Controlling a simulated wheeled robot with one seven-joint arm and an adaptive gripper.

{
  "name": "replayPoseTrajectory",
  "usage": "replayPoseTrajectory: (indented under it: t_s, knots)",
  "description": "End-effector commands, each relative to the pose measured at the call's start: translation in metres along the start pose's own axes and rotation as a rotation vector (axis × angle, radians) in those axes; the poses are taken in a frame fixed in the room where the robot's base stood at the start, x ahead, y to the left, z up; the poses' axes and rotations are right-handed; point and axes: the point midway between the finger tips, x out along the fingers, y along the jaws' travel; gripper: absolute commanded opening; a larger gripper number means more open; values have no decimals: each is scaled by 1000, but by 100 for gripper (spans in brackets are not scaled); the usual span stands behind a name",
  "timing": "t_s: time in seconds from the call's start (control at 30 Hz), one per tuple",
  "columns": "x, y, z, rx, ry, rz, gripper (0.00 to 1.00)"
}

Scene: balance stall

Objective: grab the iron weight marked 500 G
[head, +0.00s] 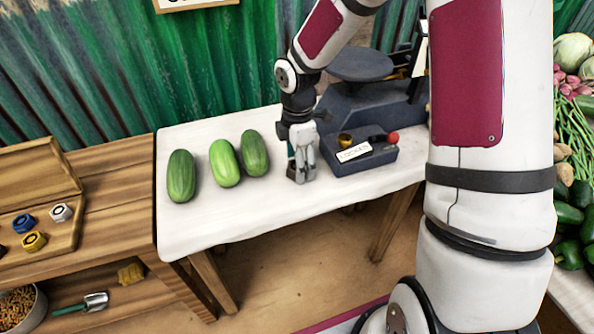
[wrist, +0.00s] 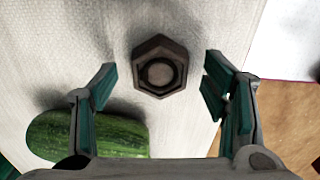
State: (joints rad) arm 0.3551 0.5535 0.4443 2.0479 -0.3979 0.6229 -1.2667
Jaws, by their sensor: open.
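A dark hexagonal weight (wrist: 160,66) with a round recess in its top stands on the pale tabletop in the wrist view. No 500 G marking is legible on it. My gripper (head: 300,177) points down over the table, right of the cucumbers, and is open. In the wrist view its two teal-padded fingers (wrist: 160,74) are spread to the left and right of the weight, with clear gaps on both sides. I cannot tell the remaining height. In the head view the weight is hidden by my gripper.
Several green cucumbers (head: 224,163) lie left of my gripper; one (wrist: 90,134) shows near the left finger. A dark scale (head: 362,100) stands behind right, with a labelled block (head: 378,157) close by. Coloured hexagonal weights (head: 34,241) sit in a wooden box at far left.

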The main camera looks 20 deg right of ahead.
Motion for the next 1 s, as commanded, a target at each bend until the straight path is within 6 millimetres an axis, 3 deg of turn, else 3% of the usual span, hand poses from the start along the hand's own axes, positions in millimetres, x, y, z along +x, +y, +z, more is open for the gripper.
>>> replayPoseTrajectory:
  t_s: [0.23,0.53,1.0]
  knots:
    - [2,0,0,0,0,0,66]
    - [2,0,0,0,0,0,0]
    - [-10,0,0,1,-1,3,0]
